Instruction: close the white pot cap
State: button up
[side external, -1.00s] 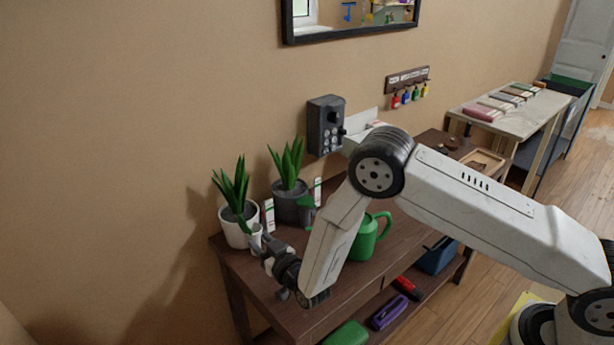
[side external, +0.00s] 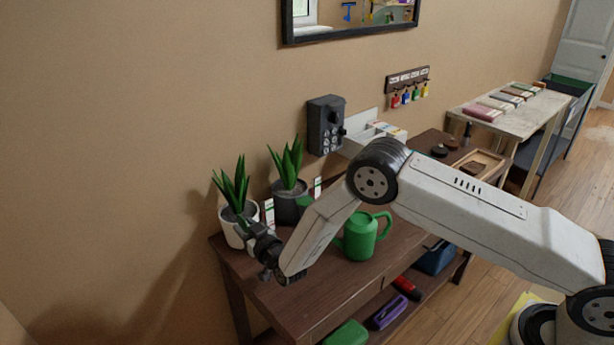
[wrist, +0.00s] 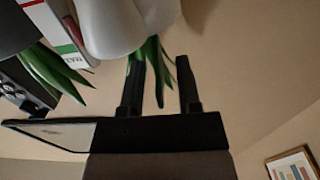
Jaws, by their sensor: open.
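The white pot (side external: 232,232) stands at the left end of the brown table, with a green leafy plant (side external: 232,192) in it. My gripper (side external: 246,226) is at the pot's right front side, partly covering it; I cannot tell whether they touch.
A green watering can (side external: 362,238) is further right on the table (side external: 310,300). The wall is close behind. The front left tabletop is clear.

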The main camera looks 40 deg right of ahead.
grip_shut()
jog(key=shift+d+m, duration=0.1)
jog(key=shift+m, duration=0.2)
jog(key=shift+d+f+m, duration=0.1)
jog(key=shift+d+m, duration=0.25)
jog(key=shift+m, duration=1.05)
jog(key=shift+d+f+m, duration=0.15)
jog(key=shift+d+m, duration=0.15)
jog(key=shift+m, duration=1.1)
jog(key=shift+d+f+m, duration=0.1)
jog(key=shift+d+m, duration=0.25)
jog(key=shift+m, duration=1.05)
grip_release()
